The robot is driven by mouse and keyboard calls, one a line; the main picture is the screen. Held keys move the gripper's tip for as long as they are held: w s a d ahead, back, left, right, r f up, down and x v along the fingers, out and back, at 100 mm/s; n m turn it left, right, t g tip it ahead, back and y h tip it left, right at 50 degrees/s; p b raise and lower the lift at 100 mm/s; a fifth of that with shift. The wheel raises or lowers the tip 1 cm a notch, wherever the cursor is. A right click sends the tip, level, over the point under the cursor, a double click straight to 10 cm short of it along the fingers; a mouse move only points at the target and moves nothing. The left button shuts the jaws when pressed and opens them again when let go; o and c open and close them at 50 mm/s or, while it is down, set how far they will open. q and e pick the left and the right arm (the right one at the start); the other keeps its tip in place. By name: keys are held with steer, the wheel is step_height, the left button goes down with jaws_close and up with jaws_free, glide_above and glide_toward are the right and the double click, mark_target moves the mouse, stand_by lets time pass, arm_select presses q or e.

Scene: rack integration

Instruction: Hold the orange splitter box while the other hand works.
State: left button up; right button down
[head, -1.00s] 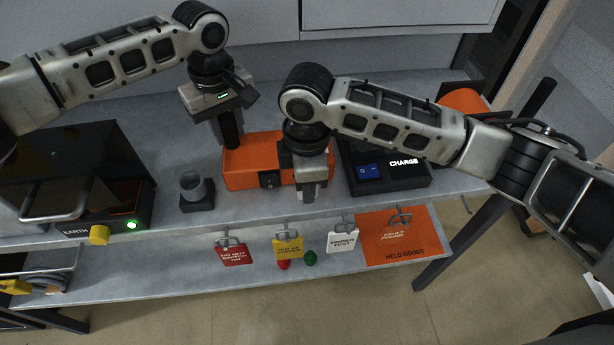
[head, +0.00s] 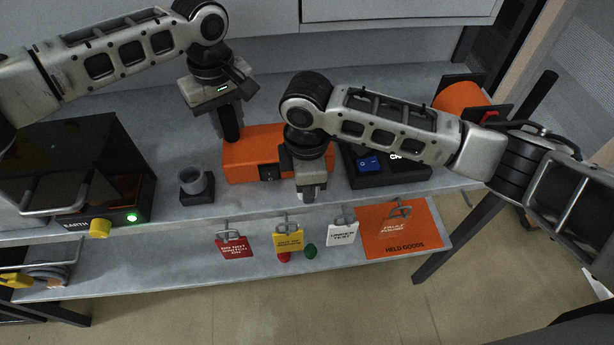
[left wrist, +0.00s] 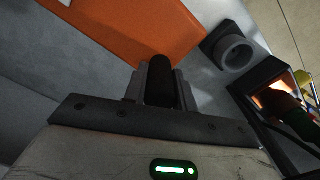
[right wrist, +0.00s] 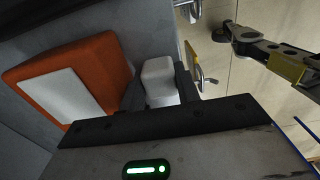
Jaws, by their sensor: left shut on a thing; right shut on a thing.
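The orange splitter box (head: 240,160) lies on the grey bench with a black switch on its front. My left gripper (head: 229,112) is shut on an upright black cylinder (head: 231,126) at the box's back left corner. The left wrist view shows the cylinder (left wrist: 159,82) between the fingers, with an orange surface beyond; I cannot tell whether it is fixed to the box. My right gripper (head: 312,188) is shut on a small whitish block (right wrist: 159,82) at the box's front right and hides that end. In the right wrist view an orange body with a white panel (right wrist: 75,90) lies beside it.
A grey cup (head: 193,182) on a black base stands left of the box. A black unit with a blue switch (head: 368,165) stands right. Red, yellow and white tags (head: 289,240) hang at the front edge, beside an orange held-goods panel (head: 400,235). An earth unit (head: 120,220) stands left.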

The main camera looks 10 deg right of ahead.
arm_select(q)
steer(key=shift+f, duration=0.15)
arm_select(e)
steer(key=c, duration=0.9)
jaws_free()
arm_select(q)
steer(key=shift+s, duration=0.1)
arm_select(e)
steer(key=shift+r, duration=0.2)
step_height(320, 180, up, 12)
steer(key=shift+f, duration=0.25)
arm_select(q)
steer(key=o, duration=0.9)
